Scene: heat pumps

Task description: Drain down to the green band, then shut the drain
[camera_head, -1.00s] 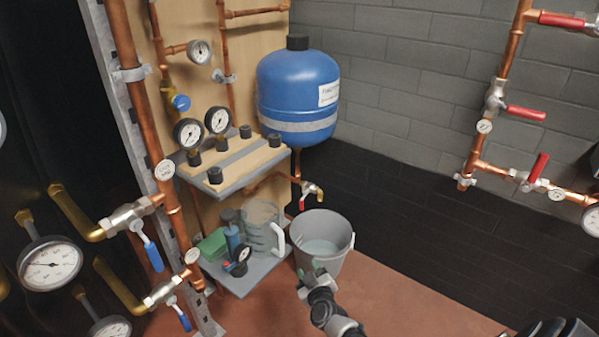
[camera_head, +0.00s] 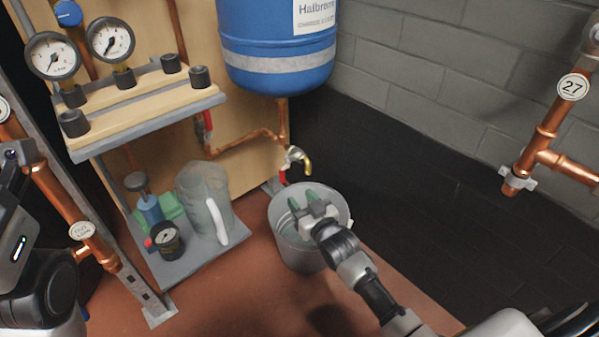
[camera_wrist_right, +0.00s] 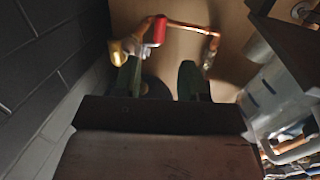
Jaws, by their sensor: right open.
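The drain valve (camera_head: 296,160) hangs below the blue vessel (camera_head: 277,45), with a brass spout and a red handle (camera_head: 283,174). In the right wrist view, the red handle (camera_wrist_right: 159,30) and brass spout (camera_wrist_right: 120,50) lie just beyond my fingertips. My right gripper (camera_head: 305,201) is open and empty, over the grey bucket (camera_head: 301,255) and below the valve, apart from the handle. Its two green fingers (camera_wrist_right: 160,78) show in the wrist view. The bucket stands under the spout. Two dial gauges (camera_head: 54,56) (camera_head: 110,39) sit on the upper shelf; no green band is readable. My left gripper is out of view.
Copper pipes (camera_head: 545,130) run along the right wall. Red-brown floor is free in front of the bucket.

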